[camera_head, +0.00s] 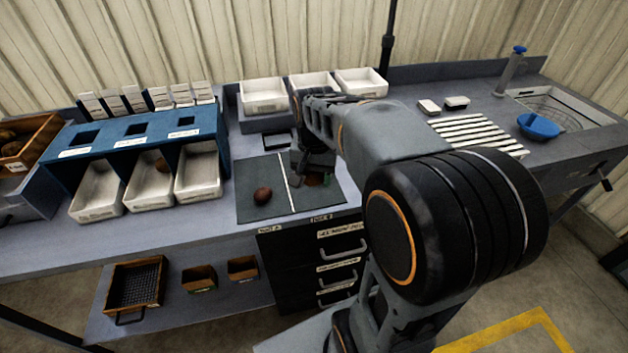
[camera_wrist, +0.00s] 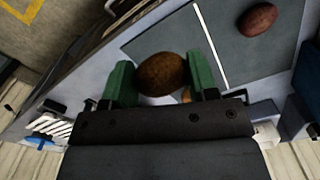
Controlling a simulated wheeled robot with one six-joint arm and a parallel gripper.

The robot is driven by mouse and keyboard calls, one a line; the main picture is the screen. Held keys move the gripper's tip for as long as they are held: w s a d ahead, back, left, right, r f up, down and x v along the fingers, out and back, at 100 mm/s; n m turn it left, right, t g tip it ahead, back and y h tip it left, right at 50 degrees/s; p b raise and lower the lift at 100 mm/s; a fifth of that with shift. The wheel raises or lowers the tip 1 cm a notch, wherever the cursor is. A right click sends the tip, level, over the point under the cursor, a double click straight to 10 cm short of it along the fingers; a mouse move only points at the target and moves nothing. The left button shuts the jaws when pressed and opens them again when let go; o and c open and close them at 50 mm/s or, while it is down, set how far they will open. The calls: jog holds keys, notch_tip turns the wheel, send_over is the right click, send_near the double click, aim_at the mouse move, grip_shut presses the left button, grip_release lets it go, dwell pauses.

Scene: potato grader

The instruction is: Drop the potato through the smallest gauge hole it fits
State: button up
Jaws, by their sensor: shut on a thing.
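My gripper (camera_wrist: 162,85) is shut on a brown potato (camera_wrist: 162,72), held between its green fingers in the wrist view. In the head view my gripper (camera_head: 316,172) is over the right half of the dark mat, and the arm partly hides it. A reddish potato (camera_head: 262,196) lies on the mat's left half; it also shows in the wrist view (camera_wrist: 257,19). The blue gauge box (camera_head: 112,150) stands at the left, with three square holes of differing size in its top and labels in front. White bins (camera_head: 97,205) sit below the holes.
A potato (camera_head: 162,165) shows in the middle bin. The mat (camera_head: 250,170) has a white dividing line. More white bins (camera_head: 263,95) stand behind it. A wooden crate (camera_head: 38,140) is at far left; a slatted rack (camera_head: 480,133) and blue bowl (camera_head: 540,124) are at right.

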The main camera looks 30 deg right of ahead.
send_over(316, 189)
jog(key=s, duration=0.1)
jog(key=f, duration=0.6)
jog(key=shift+a, duration=0.25)
jog(key=shift+w+d+f+p, duration=0.3)
jog(key=shift+w+f, duration=0.15)
jog(key=shift+f, duration=1.8)
